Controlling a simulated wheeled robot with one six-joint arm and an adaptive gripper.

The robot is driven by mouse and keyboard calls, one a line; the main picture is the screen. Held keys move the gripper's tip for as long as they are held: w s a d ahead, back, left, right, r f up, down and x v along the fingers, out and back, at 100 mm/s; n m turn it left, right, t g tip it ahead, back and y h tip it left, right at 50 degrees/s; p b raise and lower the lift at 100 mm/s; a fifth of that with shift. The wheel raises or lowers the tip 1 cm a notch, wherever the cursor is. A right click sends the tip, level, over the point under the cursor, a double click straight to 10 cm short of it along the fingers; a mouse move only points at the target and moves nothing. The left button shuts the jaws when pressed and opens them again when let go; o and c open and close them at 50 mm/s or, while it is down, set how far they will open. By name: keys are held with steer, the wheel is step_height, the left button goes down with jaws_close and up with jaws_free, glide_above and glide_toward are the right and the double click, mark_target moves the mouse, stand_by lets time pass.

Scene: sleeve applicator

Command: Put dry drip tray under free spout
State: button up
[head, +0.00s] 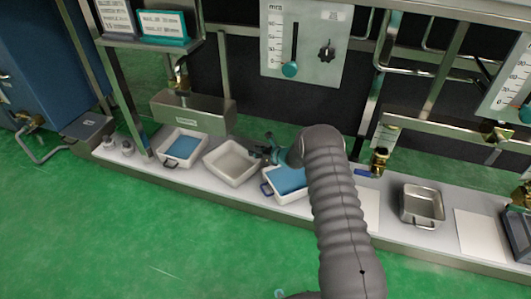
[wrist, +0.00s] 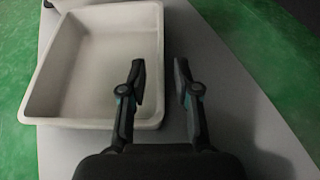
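An empty, dry-looking pale tray (head: 230,164) stands on the shelf left of my gripper (head: 266,151) in the head view. In the wrist view my gripper (wrist: 160,72) is open and empty, and the pale tray (wrist: 95,70) fills the left. Its right wall lies between my two fingertips in the picture; I cannot tell whether they are down around it. White trays with blue contents stand on either side, one at the left (head: 182,147) and one at the right (head: 289,181). A brass spout (head: 379,160) hangs right of my arm, with white shelf surface under it.
A metal tray (head: 422,206) stands further right, left of a white sheet (head: 478,235). Small bottles (head: 119,146) stand at the left end. The green floor in front is clear.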

steer(key=v, duration=0.6)
steer(key=shift+s+d, duration=0.15)
steer(key=shift+r, duration=0.1)
stand_by(1.0)
